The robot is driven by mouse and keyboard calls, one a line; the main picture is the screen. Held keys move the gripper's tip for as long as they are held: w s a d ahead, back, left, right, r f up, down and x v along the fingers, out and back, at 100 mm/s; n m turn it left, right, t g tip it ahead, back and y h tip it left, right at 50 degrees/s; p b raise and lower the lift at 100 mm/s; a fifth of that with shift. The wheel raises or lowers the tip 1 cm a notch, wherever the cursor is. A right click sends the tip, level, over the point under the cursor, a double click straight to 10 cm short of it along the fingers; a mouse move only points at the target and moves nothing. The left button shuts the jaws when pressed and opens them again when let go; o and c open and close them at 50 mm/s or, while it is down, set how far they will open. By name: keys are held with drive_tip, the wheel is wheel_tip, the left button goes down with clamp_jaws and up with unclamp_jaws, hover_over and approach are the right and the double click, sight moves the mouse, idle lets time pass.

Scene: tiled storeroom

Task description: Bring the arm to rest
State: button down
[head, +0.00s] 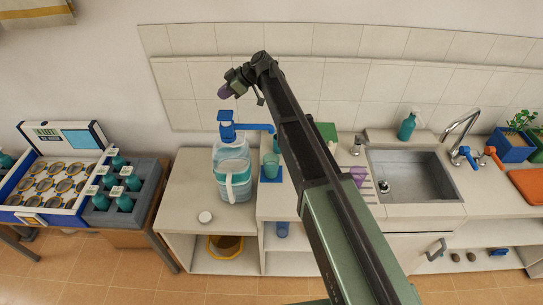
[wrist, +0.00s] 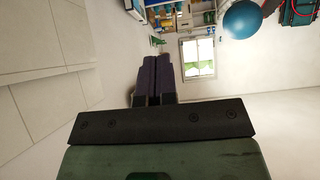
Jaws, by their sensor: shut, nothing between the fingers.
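My gripper (head: 226,91) is raised high in front of the tiled back wall, above the water jug with the blue pump. Its purple fingers point to the left, clear of the counter. In the wrist view my gripper (wrist: 157,60) shows its two purple fingers side by side, closed together with nothing between them. My arm reaches up across the middle of the head view and hides part of the counter behind it.
A grey crate (head: 140,208) of teal bottles and a box of jars (head: 50,183) are at left. Air around my gripper is free.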

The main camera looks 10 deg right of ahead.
drive_tip(key=shift+d+f+m, duration=0.1)
drive_tip(key=shift+f+m, duration=0.05)
drive_tip(key=shift+m, duration=0.55)
drive_tip(key=s+d+f+m+h+b, duration=0.3)
drive_tip(key=s+d+f+m+b, duration=0.2)
drive_tip(key=s+f, duration=0.4)
drive_tip(key=s+d+f+m+g+h+b, duration=0.1)
drive_tip(key=s+d+f+m+h+b, duration=0.2)
drive_tip(key=s, duration=1.2)
drive_tip(key=s+d+f+m+h+b, duration=0.4)
drive_tip(key=s+d+f+m+b, duration=0.3)
drive_tip(key=s+d+f+b, duration=0.5)
drive_tip(key=shift+d+f, duration=1.3)
